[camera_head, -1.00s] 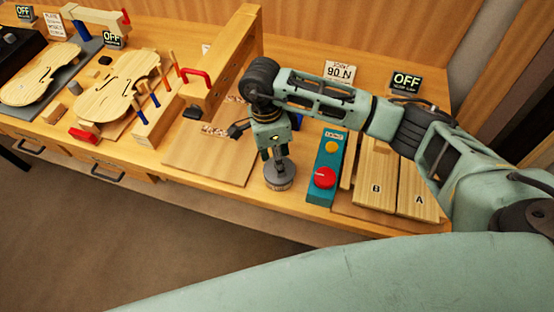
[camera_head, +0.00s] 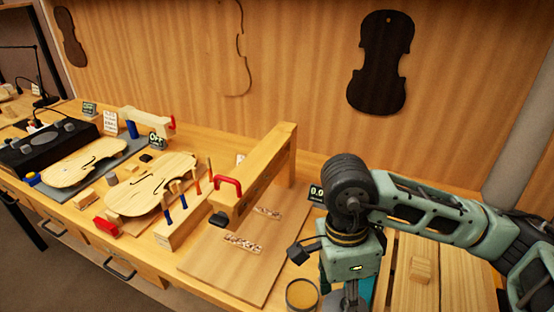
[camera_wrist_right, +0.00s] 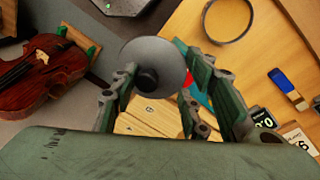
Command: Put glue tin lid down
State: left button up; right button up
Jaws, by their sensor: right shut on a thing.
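The glue tin (camera_head: 302,294) stands open at the bottom edge of the head view, with amber glue inside. Its round rim (camera_wrist_right: 208,18) also shows at the top of the wrist view. The lid (camera_wrist_right: 165,58) is a grey disc with a dark knob. My right gripper (camera_wrist_right: 148,82) is shut on the lid, its fingers on either side of the knob. The lid is off the tin, to its right in the head view, where the gripper's lower end is cut off by the frame. My left gripper is not in view.
A wooden board (camera_head: 225,265) with shavings lies left of the tin. A wooden fixture with a red handle (camera_head: 228,183) stands behind it. Wood blanks (camera_head: 415,285) lie right of my arm. A varnished violin (camera_wrist_right: 42,70) shows at the wrist view's left.

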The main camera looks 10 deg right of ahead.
jog(key=n, duration=0.4)
jog(key=shift+w+n+t+h, duration=0.3)
jog(key=n, duration=0.4)
jog(key=shift+w+d+n+t, duration=0.15)
jog(key=shift+w+n+t, duration=0.15)
jog(key=shift+t, duration=0.1)
jog(key=n, duration=0.4)
jog(key=shift+w+d+f+t, duration=0.1)
jog(key=shift+d+t, duration=0.1)
jog(key=shift+t, duration=0.2)
jog(key=n, duration=0.5)
jog(key=shift+w+d+f+n+t, duration=0.1)
jog(key=shift+w+d+n+t, duration=0.1)
jog(key=shift+n+t, duration=0.15)
